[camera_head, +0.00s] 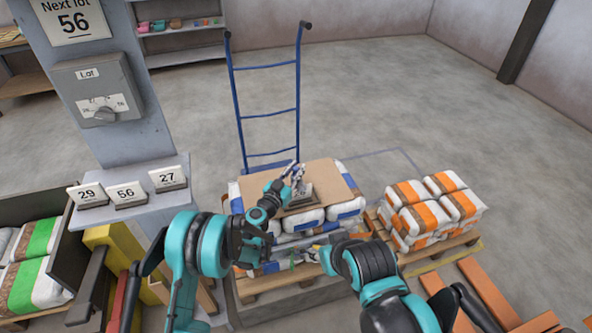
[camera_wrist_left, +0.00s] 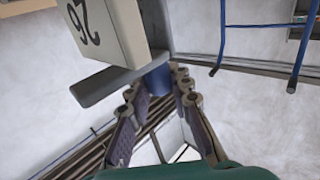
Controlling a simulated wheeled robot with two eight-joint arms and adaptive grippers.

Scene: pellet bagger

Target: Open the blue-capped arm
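My left gripper (camera_head: 292,178) is over the cardboard-topped stack, beside a small grey number stand (camera_head: 303,195). In the left wrist view the left gripper (camera_wrist_left: 158,97) has its fingers apart. A blue cap (camera_wrist_left: 157,80) shows between and just beyond the fingertips, at the end of a grey bar (camera_wrist_left: 156,30). I cannot tell whether the fingers touch it.
Bags under a cardboard sheet (camera_head: 262,183) are stacked on a pallet. A blue hand truck (camera_head: 268,112) stands behind them. Orange-striped bags (camera_head: 430,210) are on the right. A grey post with a lot dial (camera_head: 98,88) and number cards (camera_head: 127,194) is on the left.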

